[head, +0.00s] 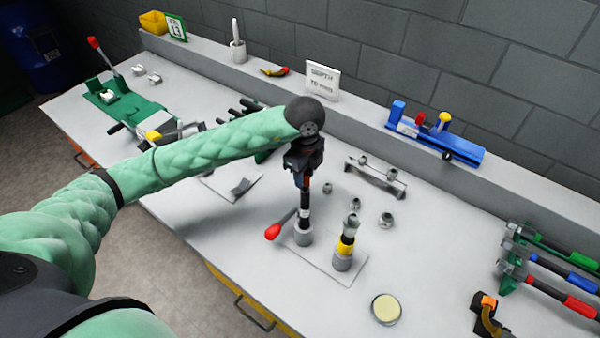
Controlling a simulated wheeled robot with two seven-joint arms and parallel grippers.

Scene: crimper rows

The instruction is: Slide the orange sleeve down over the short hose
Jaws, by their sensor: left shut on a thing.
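My left gripper (303,172) points down over the front middle of the bench, shut on the orange sleeve (300,181), of which only a small patch shows between the dark fingers. Directly below it a black hose (305,199) with a pale mark stands upright in a grey round holder (303,236). I cannot tell whether the sleeve is around the hose top or just above it. To its right a second hose (346,251) with a yellow band and a metal fitting on top stands in another grey holder (342,263). My right gripper is not in view.
Loose metal fittings (386,219) and a small rack (376,180) are behind. A round tin (386,309) is front right. Crimping tools (550,270) line the right end.

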